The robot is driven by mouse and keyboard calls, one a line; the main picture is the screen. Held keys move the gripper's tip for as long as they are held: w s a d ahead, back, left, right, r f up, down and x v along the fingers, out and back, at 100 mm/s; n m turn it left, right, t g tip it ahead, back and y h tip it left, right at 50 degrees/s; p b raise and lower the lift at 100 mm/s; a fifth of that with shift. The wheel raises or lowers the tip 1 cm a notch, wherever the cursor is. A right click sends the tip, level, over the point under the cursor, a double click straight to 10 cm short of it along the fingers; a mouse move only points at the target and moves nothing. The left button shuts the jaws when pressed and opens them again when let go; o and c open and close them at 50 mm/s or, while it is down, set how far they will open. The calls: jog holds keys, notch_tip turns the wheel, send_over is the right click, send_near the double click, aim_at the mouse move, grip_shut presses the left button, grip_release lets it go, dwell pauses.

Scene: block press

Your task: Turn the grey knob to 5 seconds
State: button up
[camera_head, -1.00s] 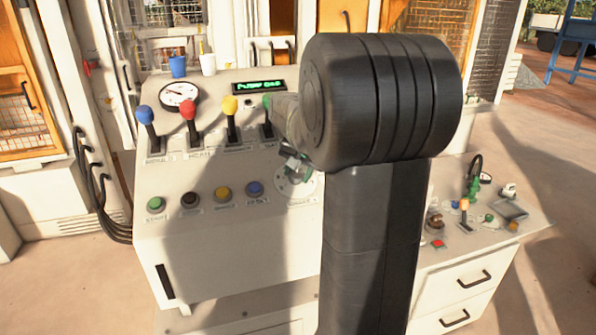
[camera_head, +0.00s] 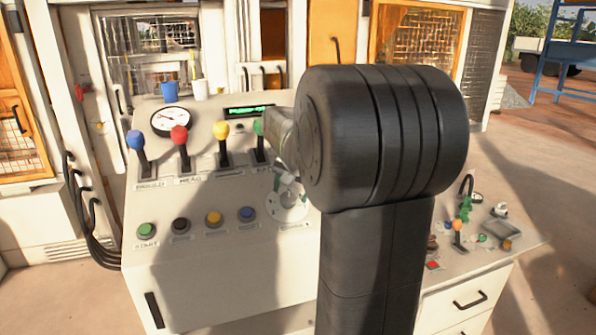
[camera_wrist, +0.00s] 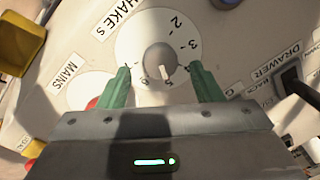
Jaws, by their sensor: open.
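The grey knob (camera_wrist: 160,58) sits in the middle of a white round dial (camera_wrist: 138,30) in the wrist view. Its white pointer mark points toward the bottom of that picture, toward my gripper body. My gripper (camera_wrist: 159,70) is open, with one green finger on each side of the knob and gaps between. In the head view the dial (camera_head: 289,212) is at the panel's right, partly hidden by my gripper (camera_head: 287,184) and arm.
The panel carries several levers, including a yellow-topped one (camera_head: 222,130), and a row of buttons with a green one (camera_head: 148,230) at left. A round gauge (camera_head: 171,120) and cups stand above. A DRAWER label (camera_wrist: 280,62) and a red button (camera_wrist: 93,103) lie near my fingers.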

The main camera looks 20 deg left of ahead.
aim_at(288, 199)
jog(key=v, duration=1.1)
jog(key=shift+b, duration=0.4)
jog(key=p+x, duration=0.1)
jog(key=x, duration=1.2)
jog(key=shift+a+f, duration=0.15)
jog(key=shift+f, duration=0.15)
